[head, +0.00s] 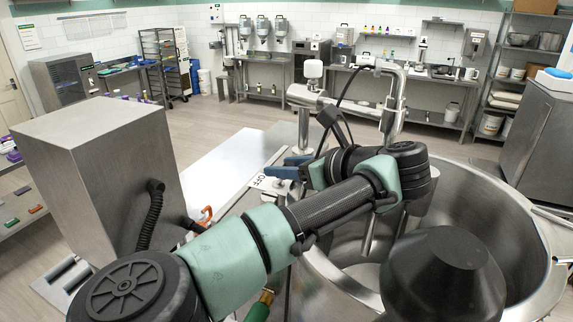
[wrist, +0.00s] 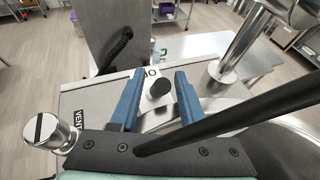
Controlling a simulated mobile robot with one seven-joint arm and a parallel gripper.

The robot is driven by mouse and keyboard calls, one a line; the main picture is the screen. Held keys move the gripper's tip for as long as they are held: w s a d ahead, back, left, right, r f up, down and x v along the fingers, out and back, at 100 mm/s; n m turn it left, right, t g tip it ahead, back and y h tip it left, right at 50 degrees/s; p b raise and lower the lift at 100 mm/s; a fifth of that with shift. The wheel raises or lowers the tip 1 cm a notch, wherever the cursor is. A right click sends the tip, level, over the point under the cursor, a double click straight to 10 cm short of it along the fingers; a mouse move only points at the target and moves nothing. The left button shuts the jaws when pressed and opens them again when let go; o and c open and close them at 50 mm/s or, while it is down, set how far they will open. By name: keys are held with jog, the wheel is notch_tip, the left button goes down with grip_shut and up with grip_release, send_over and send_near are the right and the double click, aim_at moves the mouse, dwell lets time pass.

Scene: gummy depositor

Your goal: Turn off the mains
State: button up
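A dark round knob (wrist: 159,89) stands on a small white plate with black letters (wrist: 151,73), of which "O" and part of another letter show in the wrist view. In the head view the plate reads "OFF" (head: 262,181). My gripper (wrist: 159,74) is open, with one blue finger on each side of the knob and visible gaps between. In the head view my gripper (head: 285,168) is beside the plate, and the knob is hidden or too small to make out. No label reading "mains" is legible.
A silver slotted knob (wrist: 44,132) marked "VENT" is at the left in the wrist view. A steel box (head: 100,165) with a black hose stands left of my arm. A large steel vessel (head: 530,235) is at the right, with a steel pipe post (head: 303,130) behind my gripper.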

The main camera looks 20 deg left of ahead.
grip_shut()
jog(key=a+h, duration=0.1)
jog(key=h, duration=0.1)
jog(key=a+n+h, duration=0.1)
jog(key=h, duration=0.2)
jog(key=shift+r+g, duration=0.2)
jog(key=shift+g, duration=0.2)
jog(key=shift+w+a+f+n+g+h, duration=0.15)
jog(key=shift+a+n+h, duration=0.25)
jog(key=shift+h, duration=0.7)
jog(key=shift+s+a+f+n+g+h, duration=0.15)
jog(key=shift+a+h, duration=0.35)
jog(key=shift+h, duration=0.6)
jog(key=shift+w, duration=0.1)
jog(key=shift+o, duration=0.9)
grip_release()
jog(key=shift+r, duration=0.15)
jog(key=b+v, duration=0.5)
jog(key=v, duration=0.7)
jog(key=shift+s+r, duration=0.25)
jog(key=shift+r, duration=0.1)
